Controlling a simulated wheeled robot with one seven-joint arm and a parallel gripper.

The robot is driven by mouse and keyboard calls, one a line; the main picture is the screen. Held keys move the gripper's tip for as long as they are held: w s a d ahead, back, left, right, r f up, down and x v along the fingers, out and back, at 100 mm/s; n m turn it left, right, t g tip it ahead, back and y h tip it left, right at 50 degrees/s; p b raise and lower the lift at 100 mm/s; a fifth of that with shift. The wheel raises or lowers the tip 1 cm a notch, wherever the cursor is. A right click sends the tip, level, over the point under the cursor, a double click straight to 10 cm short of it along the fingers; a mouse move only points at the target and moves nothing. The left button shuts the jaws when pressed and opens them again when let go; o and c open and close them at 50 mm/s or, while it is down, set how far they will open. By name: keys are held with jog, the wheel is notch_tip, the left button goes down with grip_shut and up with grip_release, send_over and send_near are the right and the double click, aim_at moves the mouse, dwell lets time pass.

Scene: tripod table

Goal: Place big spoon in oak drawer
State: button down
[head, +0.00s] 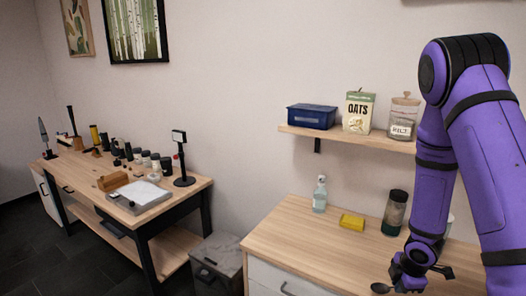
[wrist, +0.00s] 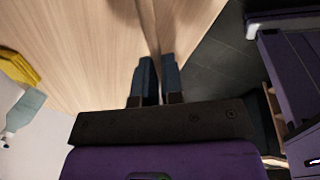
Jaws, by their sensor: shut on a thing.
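My gripper (head: 408,274) is at the lower right of the head view, above the front right of the oak-topped cabinet. It is shut on the big spoon; the spoon's dark bowl (head: 380,288) sticks out to the left of the fingers. In the wrist view the two dark fingers (wrist: 157,82) close on a thin strip of the spoon (wrist: 153,30) that runs up away from them. I cannot tell whether the drawer is open.
On the cabinet top stand a spray bottle (head: 320,195), a yellow sponge (head: 352,221) and a dark jar (head: 395,212). A wall shelf (head: 340,135) hangs above. A grey bin (head: 216,262) stands left of the cabinet, beside a cluttered workbench (head: 185,192). The cabinet top's front left is clear.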

jog(key=w+a+m, duration=0.1)
jog(key=w+m, duration=0.1)
jog(key=m, duration=0.1)
jog(key=w+a+m+h, duration=0.1)
jog(key=w+a+m, duration=0.1)
jog(key=m, duration=0.1)
jog(key=w+a+m, duration=0.2)
jog(key=m, duration=0.1)
jog(key=shift+w+r+g, duration=0.1)
jog(key=shift+w+g, duration=0.3)
jog(key=w+a+m, duration=0.1)
jog(key=a+m, duration=0.1)
jog(key=w+a+m, duration=0.1)
jog(key=m, duration=0.1)
jog(key=w+a+m+g+h, duration=0.1)
jog(key=w+a+m, duration=0.1)
jog(key=m, duration=0.1)
jog(key=shift+a+r, duration=0.3)
jog(key=shift+w+a+m, duration=0.1)
jog(key=shift+a+m, duration=0.2)
jog(key=shift+m, duration=0.1)
jog(key=shift+a, duration=0.2)
